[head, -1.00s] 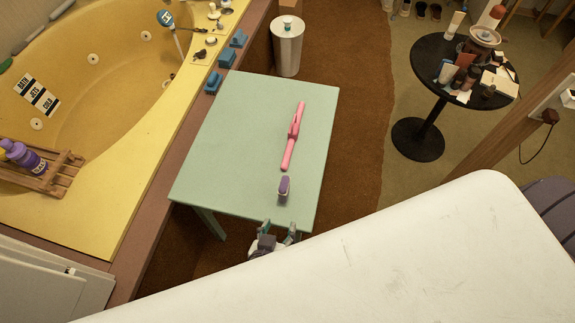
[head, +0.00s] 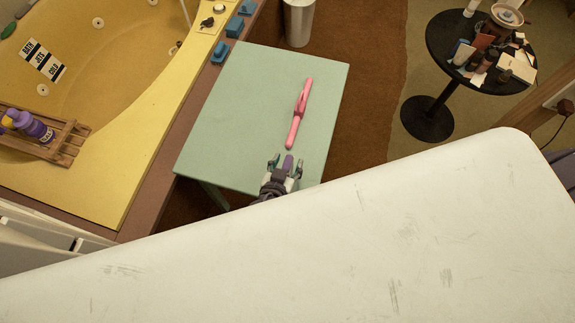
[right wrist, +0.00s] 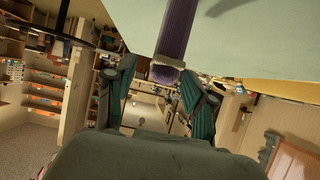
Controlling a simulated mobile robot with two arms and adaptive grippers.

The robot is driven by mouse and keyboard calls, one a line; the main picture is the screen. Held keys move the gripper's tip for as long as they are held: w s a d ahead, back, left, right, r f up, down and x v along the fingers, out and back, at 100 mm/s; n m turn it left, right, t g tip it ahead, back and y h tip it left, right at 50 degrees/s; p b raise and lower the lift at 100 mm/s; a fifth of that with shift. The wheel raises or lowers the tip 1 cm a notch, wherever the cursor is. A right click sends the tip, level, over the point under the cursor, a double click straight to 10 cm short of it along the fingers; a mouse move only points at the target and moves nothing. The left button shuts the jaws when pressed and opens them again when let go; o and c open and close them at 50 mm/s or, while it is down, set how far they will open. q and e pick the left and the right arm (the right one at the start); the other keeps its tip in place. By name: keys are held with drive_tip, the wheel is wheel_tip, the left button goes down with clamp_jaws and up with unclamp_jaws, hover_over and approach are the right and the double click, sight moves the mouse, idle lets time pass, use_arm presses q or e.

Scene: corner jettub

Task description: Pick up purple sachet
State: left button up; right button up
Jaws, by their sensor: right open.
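The purple sachet (head: 288,162) lies on the pale green table (head: 250,100), near its front edge. My right gripper (head: 285,165) is open at that edge, with its two fingers on either side of the sachet's near end. In the right wrist view the sachet (right wrist: 174,45) extends from the tabletop (right wrist: 245,38) into the space between the open fingers (right wrist: 155,95). I cannot tell whether the fingers touch it. My left gripper is not in view.
A pink hair straightener (head: 299,112) lies on the table just beyond the sachet. The yellow tub (head: 110,160) is at left. A white surface (head: 330,240) fills the front. A round black table (head: 440,45) with several items stands at the back right.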

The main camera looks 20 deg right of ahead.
sight(290, 157)
drive_tip(key=x, duration=0.3)
drive_tip(key=shift+w+d+f, duration=0.1)
drive_tip(key=shift+w, duration=0.1)
drive_tip(key=shift+c, duration=0.3)
clamp_jaws()
